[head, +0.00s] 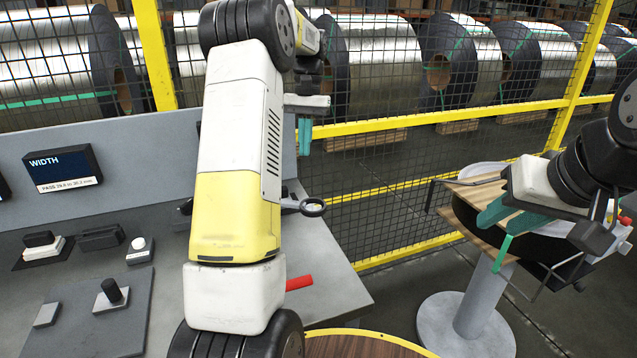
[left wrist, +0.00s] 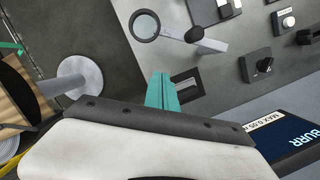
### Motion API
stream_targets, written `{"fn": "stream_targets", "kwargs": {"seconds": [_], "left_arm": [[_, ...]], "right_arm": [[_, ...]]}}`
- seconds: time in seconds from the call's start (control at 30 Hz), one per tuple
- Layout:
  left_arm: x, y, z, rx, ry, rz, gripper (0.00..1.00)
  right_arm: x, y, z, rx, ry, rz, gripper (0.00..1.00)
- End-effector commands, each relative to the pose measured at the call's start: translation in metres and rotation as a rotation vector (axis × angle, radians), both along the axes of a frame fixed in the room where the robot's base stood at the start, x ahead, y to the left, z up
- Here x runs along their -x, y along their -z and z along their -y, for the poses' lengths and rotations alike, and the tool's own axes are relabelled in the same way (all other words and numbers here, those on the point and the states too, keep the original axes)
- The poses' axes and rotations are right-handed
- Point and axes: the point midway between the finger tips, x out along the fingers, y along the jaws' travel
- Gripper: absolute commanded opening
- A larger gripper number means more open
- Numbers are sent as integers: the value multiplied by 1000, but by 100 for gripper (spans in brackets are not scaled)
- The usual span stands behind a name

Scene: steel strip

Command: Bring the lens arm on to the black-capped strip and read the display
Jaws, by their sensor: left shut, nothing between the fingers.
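The lens arm ends in a dark-rimmed round lens (head: 313,207), beside my left forearm in the head view. The left wrist view shows the lens (left wrist: 145,25) with a dark knob (left wrist: 194,34) on its grey arm. My left gripper (head: 304,135) is shut and empty, pointing down above the bench and apart from the lens. Its teal fingers also show in the left wrist view (left wrist: 161,92). The display (head: 62,168) reads WIDTH, with a PASS range line below. I cannot identify the black-capped strip for certain. My right gripper (head: 512,218) appears open over a round wooden-topped stand (head: 465,213).
A second display (left wrist: 295,137) reads BURR. The grey bench (head: 325,262) carries black and white controls and a red piece (head: 299,282). A yellow-framed mesh fence (head: 400,125) stands behind, with steel coils beyond. My left forearm hides part of the bench.

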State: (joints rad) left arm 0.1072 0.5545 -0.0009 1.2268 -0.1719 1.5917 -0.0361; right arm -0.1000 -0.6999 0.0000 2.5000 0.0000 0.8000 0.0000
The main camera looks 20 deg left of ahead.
Motion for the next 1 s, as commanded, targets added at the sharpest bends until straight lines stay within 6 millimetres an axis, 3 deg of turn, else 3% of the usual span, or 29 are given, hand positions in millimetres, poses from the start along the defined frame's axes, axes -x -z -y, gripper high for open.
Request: {"fn": "stream_targets", "kwargs": {"seconds": [0.33,0.77,1.0], "left_arm": [[4,13,0,0,0,-2,0],[26,98,1,0,1,-3,0],[56,97,2,0,0,1,0]], "right_arm": [[0,0,0,0,0,0,33],[0,0,0,0,0,0,33],[0,0,0,0,0,0,33]]}}
